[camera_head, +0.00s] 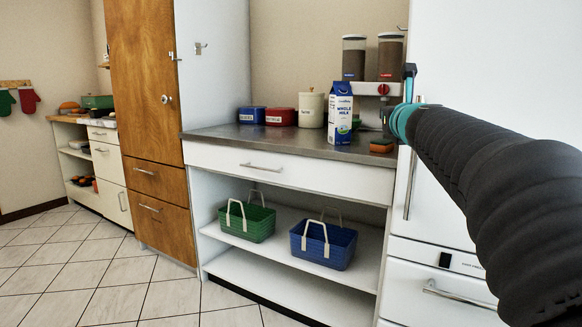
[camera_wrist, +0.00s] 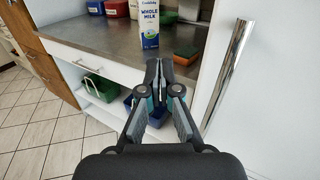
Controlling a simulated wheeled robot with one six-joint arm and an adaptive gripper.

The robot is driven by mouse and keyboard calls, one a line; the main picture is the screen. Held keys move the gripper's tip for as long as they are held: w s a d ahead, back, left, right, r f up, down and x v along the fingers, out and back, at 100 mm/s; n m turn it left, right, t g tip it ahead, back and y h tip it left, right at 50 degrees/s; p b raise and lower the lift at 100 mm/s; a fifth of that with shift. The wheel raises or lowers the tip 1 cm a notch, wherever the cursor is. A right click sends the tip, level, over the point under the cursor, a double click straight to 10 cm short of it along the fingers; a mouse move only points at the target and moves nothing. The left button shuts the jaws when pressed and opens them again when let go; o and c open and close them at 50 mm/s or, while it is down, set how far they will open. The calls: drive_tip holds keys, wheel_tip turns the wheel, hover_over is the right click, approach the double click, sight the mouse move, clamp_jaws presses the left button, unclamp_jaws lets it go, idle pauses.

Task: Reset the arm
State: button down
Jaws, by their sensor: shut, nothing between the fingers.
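My arm reaches in from the right in the head view, with its wrist in front of the white upright beside the counter. My gripper (camera_wrist: 159,70) is shut and empty in the wrist view, its fingertips together. It hangs in the air in front of the counter edge.
A milk carton (camera_head: 340,114) and a sponge (camera_head: 382,145) stand on the steel counter (camera_head: 230,136). A green basket (camera_head: 248,221) and a blue basket (camera_head: 323,245) sit on the shelf below. A long vertical handle (camera_wrist: 228,72) is right of my gripper. The tiled floor at left is clear.

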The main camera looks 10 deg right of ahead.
drive_tip(key=s+a+f+n+g+y, duration=0.2)
drive_tip(key=s+a+f+n, duration=0.1)
drive_tip(key=f+n, duration=0.4)
drive_tip(key=s+a+f+n+g+y, duration=0.1)
drive_tip(key=s+a+f+n+g, duration=0.1)
drive_tip(key=a+f+n, duration=0.35)
drive_tip(key=s+a+f+n+g+y, duration=0.2)
drive_tip(key=s+f+n+g, duration=0.1)
drive_tip(key=f+n, duration=0.6)
drive_tip(key=s+a+f+n+g, duration=0.1)
drive_tip(key=s+a+f+n, duration=0.1)
drive_tip(key=s+f+n, duration=0.3)
drive_tip(key=s+a+f+n+g+h, duration=0.1)
drive_tip(key=s+f+n, duration=0.4)
drive_tip(key=s, duration=0.7)
drive_tip(key=s+a+f+n+g+h, duration=0.1)
drive_tip(key=s+a+f+n+g, duration=0.1)
drive_tip(key=s+f+n, duration=0.3)
drive_tip(key=s+n+g, duration=0.1)
drive_tip(key=s, duration=0.3)
drive_tip(key=shift+s+a, duration=0.3)
drive_tip(key=shift+a, duration=0.1)
